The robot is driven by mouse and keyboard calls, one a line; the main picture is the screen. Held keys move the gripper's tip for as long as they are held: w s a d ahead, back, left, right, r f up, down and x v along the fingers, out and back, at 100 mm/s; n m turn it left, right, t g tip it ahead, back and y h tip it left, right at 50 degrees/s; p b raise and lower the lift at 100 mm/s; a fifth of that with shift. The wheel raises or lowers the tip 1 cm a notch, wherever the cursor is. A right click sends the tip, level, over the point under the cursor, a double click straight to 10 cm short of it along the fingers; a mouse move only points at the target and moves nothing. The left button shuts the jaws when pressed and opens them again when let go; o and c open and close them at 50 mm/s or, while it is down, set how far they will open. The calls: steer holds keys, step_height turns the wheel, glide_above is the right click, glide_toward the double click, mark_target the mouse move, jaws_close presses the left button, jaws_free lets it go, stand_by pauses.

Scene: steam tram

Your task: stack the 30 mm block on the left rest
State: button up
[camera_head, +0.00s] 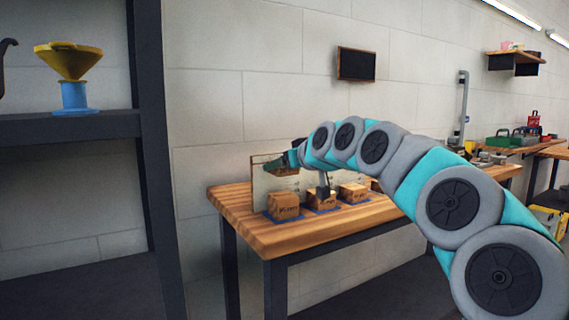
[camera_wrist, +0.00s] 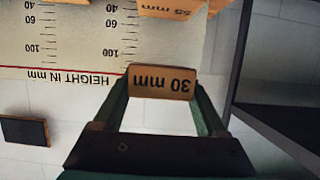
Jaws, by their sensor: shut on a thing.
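My gripper (camera_head: 276,167) is shut on a small wooden block marked "30 mm" (camera_wrist: 161,82). The wrist view shows the block between the two fingers (camera_wrist: 162,92), its label upside down. In the head view the gripper is raised in front of the height board, above the left end of the table. Three wooden blocks stand below on blue patches: a left one (camera_head: 284,206), a middle one (camera_head: 321,201) and a right one (camera_head: 354,194). The wrist view also shows a block marked "55 mm" (camera_wrist: 172,8) at the top edge. Which surface is the left rest is unlabelled.
The pale height board (camera_wrist: 65,45), marked in mm, stands behind the blocks. The wooden table (camera_head: 240,218) has bare room at its left end. A dark shelf unit (camera_head: 70,126) with a yellow funnel (camera_head: 68,60) stands at left. A dark wall panel (camera_head: 357,64) hangs behind.

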mark_target(287, 175)
steer(key=shift+f+b, duration=1.25)
steer(key=shift+f, duration=1.45)
steer(key=o, duration=1.3)
steer(key=shift+r, duration=0.2)
steer(key=shift+r+p, duration=0.3)
steer(key=shift+r, duration=0.35)
steer(key=shift+r+p, duration=0.3)
steer(key=shift+r, duration=0.05)
steer(key=shift+r, duration=0.1)
